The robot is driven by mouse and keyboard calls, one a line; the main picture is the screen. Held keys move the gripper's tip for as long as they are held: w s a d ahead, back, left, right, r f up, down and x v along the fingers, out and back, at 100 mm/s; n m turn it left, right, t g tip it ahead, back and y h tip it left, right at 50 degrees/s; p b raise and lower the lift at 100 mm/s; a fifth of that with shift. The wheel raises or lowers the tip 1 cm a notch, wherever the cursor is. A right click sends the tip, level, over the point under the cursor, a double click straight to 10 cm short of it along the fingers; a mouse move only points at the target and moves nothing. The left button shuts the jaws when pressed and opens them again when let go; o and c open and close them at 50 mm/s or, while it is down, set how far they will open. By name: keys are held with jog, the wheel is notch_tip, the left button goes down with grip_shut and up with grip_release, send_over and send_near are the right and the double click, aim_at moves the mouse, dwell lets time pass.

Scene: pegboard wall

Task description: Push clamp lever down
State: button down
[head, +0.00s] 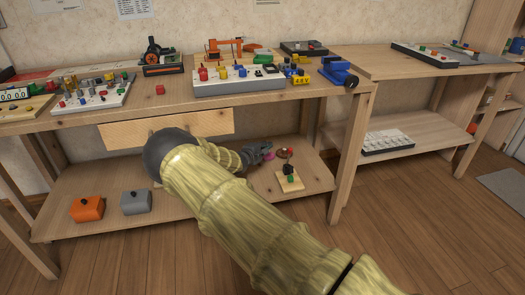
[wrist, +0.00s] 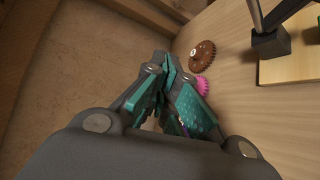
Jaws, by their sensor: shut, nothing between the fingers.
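A small wooden board (head: 289,185) with a dark upright part (head: 289,170) and a green piece stands on the lower shelf, right of my gripper. In the wrist view, its dark block (wrist: 271,44) carries a slanted bar (wrist: 256,15) rising out of the picture. This may be the clamp and its lever, but I cannot tell for sure. My gripper (head: 266,150) is low over that shelf, under the tabletop. In the wrist view, my gripper (wrist: 166,62) is shut and empty, its teal-padded fingers together, apart from the block.
A brown gear (wrist: 202,56) and a pink gear (wrist: 203,86) lie beside my fingertips. An orange box (head: 87,208) and a grey box (head: 135,202) stand on the shelf's left. The tabletop (head: 130,115) overhead holds several devices, including an orange-armed one (head: 225,46) and a blue vise (head: 338,72).

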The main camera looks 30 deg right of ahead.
jog(key=shift+s+d+b, duration=0.2)
jog(key=shift+d+b, duration=0.3)
jog(key=shift+d, duration=0.35)
jog(key=shift+s+d+b, duration=0.15)
jog(key=shift+d+b, duration=0.35)
jog(key=shift+d, duration=0.4)
jog(key=shift+s+d+b, duration=0.2)
jog(key=shift+d+b, duration=0.3)
jog(key=shift+d, duration=0.35)
jog(key=shift+s+d+f, duration=0.1)
jog(key=shift+d, duration=0.05)
